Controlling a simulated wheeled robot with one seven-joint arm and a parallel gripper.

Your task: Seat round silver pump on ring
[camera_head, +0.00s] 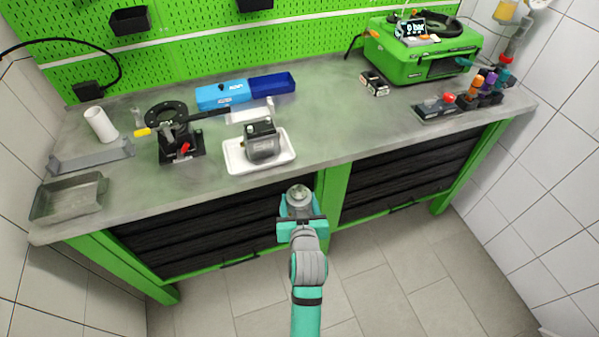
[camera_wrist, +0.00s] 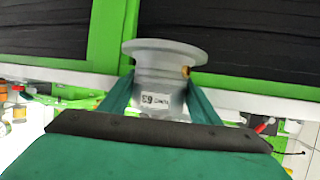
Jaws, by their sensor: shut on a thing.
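The round silver pump (camera_head: 299,192) is held by my gripper (camera_head: 299,212) in front of the bench's front edge, over the floor side. In the wrist view the pump (camera_wrist: 163,58) sits between two green fingers, with a wide flange at the top of the picture, a white label and a small brass-coloured port. The fingers grip its body on both sides. The black ring (camera_head: 166,113) with bolt holes is on a black stand at the left of the bench, well apart from the pump. Its centre is too small to make out clearly.
A white tray (camera_head: 278,163) holding a dark boxy pump (camera_head: 262,141) lies right of the ring stand. A yellow-ended handle (camera_head: 143,132), white cylinder (camera_head: 100,125) and grey metal tray (camera_head: 68,207) are at the left. The bench (camera_head: 345,130) is clear right of the white tray.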

